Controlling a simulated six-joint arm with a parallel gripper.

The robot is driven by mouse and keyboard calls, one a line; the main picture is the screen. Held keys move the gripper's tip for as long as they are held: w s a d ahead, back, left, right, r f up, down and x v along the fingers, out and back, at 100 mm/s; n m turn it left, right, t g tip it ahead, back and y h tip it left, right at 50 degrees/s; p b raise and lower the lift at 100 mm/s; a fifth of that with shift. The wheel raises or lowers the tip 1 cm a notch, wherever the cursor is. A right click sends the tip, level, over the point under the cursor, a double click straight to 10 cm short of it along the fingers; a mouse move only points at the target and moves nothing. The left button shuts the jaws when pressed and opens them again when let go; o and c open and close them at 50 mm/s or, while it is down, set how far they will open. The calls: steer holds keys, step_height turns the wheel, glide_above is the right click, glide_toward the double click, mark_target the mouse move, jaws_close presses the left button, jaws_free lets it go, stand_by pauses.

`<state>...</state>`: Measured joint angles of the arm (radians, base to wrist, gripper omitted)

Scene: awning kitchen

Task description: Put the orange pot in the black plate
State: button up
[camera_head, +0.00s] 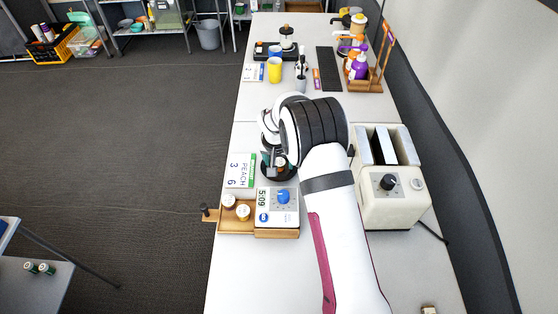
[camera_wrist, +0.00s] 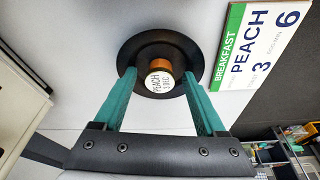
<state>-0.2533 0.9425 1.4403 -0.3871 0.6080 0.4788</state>
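The orange pot (camera_wrist: 166,65), a small jar with a white "PEACH JAM" lid, is over the middle of the round black plate (camera_wrist: 128,52) in the wrist view. It appears to stand in the plate; its base is hidden. In the head view the pot (camera_head: 281,162) is partly covered by my arm, and the black plate (camera_head: 278,178) shows only in part. My gripper (camera_wrist: 160,72) has its two teal fingers on either side of the pot, with visible gaps beside the lid. It looks open.
A "PEACH 3 6" card (camera_head: 240,170) lies left of the plate. A wooden tray (camera_head: 236,226) with two lidded jars and a white timer (camera_head: 277,207) sits in front. A cream toaster (camera_head: 392,190) stands close on the right. Table is clear behind the plate.

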steer(key=shift+r, duration=0.1)
steer(key=d+v, duration=0.1)
steer(key=v, duration=1.1)
steer(key=s+d+r+m+g, duration=0.1)
steer(key=s+d+r, duration=0.25)
steer(key=s, duration=0.35)
steer(key=s+d+r+m+g, duration=0.1)
steer(key=s+d+r, duration=0.1)
steer(key=s+r, duration=0.35)
steer(key=s+d+m+g+y, duration=0.1)
steer(key=s+y, duration=0.1)
steer(key=s, duration=2.1)
steer(key=shift+d, duration=0.2)
steer(key=shift+s+f, duration=0.1)
